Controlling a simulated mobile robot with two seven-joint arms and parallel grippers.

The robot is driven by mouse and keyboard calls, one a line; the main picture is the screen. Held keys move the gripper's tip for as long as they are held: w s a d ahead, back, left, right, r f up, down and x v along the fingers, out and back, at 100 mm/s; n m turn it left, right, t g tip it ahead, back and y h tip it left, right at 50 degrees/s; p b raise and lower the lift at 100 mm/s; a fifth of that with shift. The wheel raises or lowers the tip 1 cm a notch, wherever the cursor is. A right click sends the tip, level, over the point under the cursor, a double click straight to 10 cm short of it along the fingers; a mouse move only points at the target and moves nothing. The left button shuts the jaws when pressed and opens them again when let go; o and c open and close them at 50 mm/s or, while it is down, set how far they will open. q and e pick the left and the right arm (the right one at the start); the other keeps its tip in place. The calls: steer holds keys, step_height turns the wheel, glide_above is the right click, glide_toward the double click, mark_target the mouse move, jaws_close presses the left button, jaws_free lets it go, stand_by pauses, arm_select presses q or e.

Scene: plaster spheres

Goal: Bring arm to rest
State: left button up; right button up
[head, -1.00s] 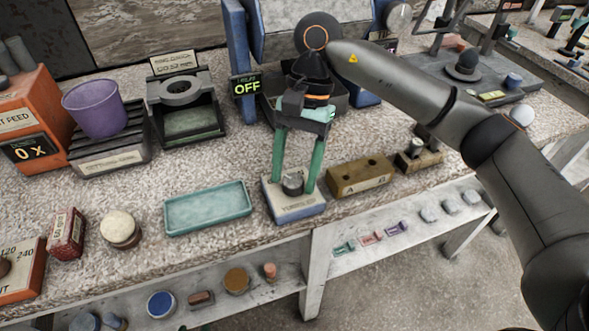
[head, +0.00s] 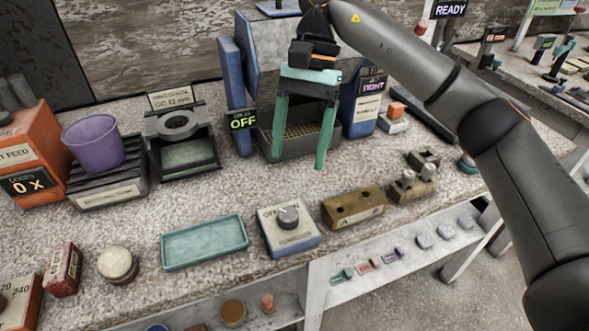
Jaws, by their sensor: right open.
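My right arm (head: 490,120) comes in from the right. Its gripper (head: 297,163) hangs in front of the blue tumbler machine, with its two green fingers apart and pointing down, nothing between them. The fingers are behind and above the switch box (head: 287,243) with its dark round knob (head: 288,217), clear of both. The gripper hides part of the machine's dark tray. My left gripper is not in view.
The blue machine (head: 228,85) has a sign (head: 243,120) reading OFF. A teal tray (head: 204,242), a wooden block with holes (head: 352,207) and a purple cup (head: 93,144) stand on the bench. Speckled bench top between the gripper and the teal tray is clear.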

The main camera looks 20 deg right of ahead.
steer(key=shift+v, duration=0.85)
